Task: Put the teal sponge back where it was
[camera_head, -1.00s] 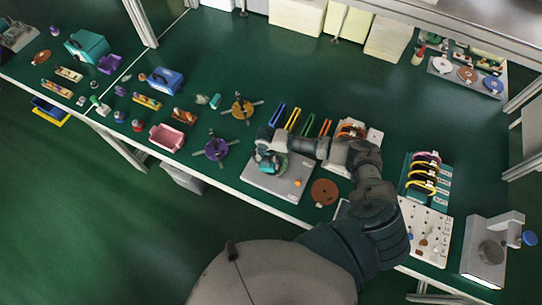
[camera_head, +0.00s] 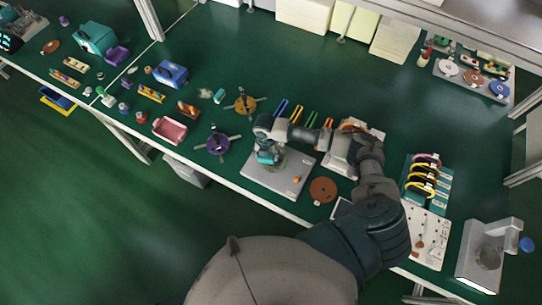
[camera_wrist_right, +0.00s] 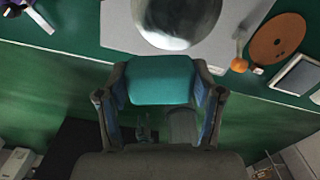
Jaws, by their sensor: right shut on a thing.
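My right gripper (camera_wrist_right: 160,90) is shut on the teal sponge (camera_wrist_right: 160,79), which sits between its two fingers in the wrist view. In the head view the right gripper (camera_head: 268,150) is over the grey lapping machine (camera_head: 283,186), and a bit of the teal sponge (camera_head: 266,157) shows below the hand. In the wrist view the machine's round metal plate (camera_wrist_right: 178,22) lies just beyond the sponge. I cannot tell whether the sponge touches the machine. My left gripper is out of view.
A brown disc (camera_head: 322,190) lies right of the machine. A purple spider-like holder (camera_head: 218,144) and a pink tray (camera_head: 169,130) stand to its left. Coloured strips (camera_head: 296,116) stand behind it. The bench's back middle is clear.

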